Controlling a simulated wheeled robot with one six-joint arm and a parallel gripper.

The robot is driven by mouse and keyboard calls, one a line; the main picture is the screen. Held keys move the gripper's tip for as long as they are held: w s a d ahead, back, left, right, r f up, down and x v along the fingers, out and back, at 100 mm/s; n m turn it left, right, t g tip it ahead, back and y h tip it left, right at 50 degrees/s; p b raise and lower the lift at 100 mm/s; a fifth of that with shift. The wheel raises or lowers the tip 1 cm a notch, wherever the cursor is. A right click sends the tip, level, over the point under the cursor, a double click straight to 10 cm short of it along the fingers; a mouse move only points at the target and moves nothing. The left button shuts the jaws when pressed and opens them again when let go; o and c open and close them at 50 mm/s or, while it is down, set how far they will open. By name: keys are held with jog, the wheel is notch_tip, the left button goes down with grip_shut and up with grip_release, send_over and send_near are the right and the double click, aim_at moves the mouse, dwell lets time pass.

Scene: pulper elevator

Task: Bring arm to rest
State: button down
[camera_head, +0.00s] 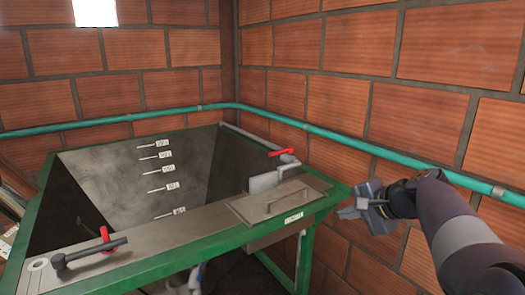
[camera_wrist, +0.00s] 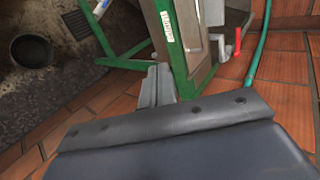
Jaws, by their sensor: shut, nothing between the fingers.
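My gripper (camera_head: 362,205) is in the right part of the head view, in front of the brick wall and to the right of the green-framed metal hopper (camera_head: 318,212). It is shut and holds nothing. My arm comes in from the lower right corner. In the wrist view my gripper's fingers (camera_wrist: 157,86) show at the centre, closed together, with the hopper's green frame (camera_wrist: 180,60) beyond them. I cannot tell the exact distance between the gripper and the frame.
A teal pipe (camera_head: 352,146) runs along the brick wall (camera_head: 340,100) behind my arm. A red-handled valve (camera_head: 288,152) sits at the hopper's back right. A lidded plate (camera_head: 275,200) and a lever with a red part (camera_head: 92,252) are on its front edge. A dark round opening (camera_wrist: 32,51) shows in the wrist view.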

jog(key=shift+x, duration=2.5)
jog(key=shift+r, duration=0.15)
